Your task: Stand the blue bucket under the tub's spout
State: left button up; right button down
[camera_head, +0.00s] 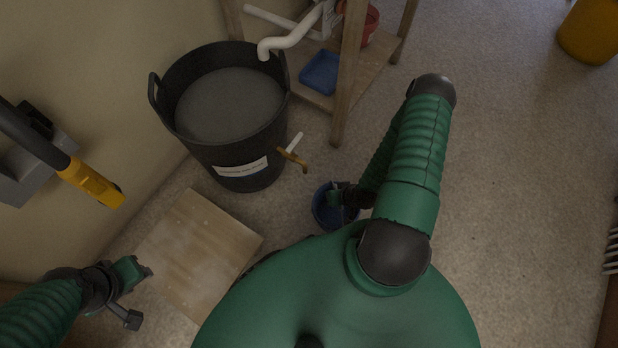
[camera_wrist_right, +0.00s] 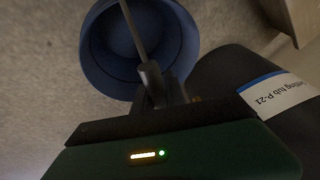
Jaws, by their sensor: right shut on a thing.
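The black tub (camera_head: 245,150) stands by the wall in the head view, holding grey liquid. Its brass spout (camera_head: 293,158) with a white lever sticks out low on the right side. The blue bucket (camera_head: 322,215) is below and right of the spout tip in the picture, not directly beneath it; I cannot tell whether it touches the floor. My right gripper (camera_head: 342,194) is shut on the bucket, seemingly at its grey handle. The right wrist view shows the bucket (camera_wrist_right: 97,55) upright and the gripper (camera_wrist_right: 162,88) at its near side. My left gripper (camera_head: 139,294) is open and empty.
A wooden board (camera_head: 195,245) lies on the floor before the tub. A wooden shelf (camera_head: 349,75) with a blue tray (camera_head: 320,73) stands behind right. A yellow-handled tool (camera_head: 92,184) hangs at left. A yellow bucket (camera_head: 592,32) is far right. Floor on the right is clear.

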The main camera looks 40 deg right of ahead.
jog(key=w+d+f+b, duration=0.1)
jog(key=w+f+b, duration=0.5)
jog(key=w, duration=0.6)
jog(key=shift+w+d+f, duration=0.15)
jog(key=shift+f, duration=0.55)
jog(key=c, duration=1.4)
grip_release()
jog(key=shift+o, duration=0.2)
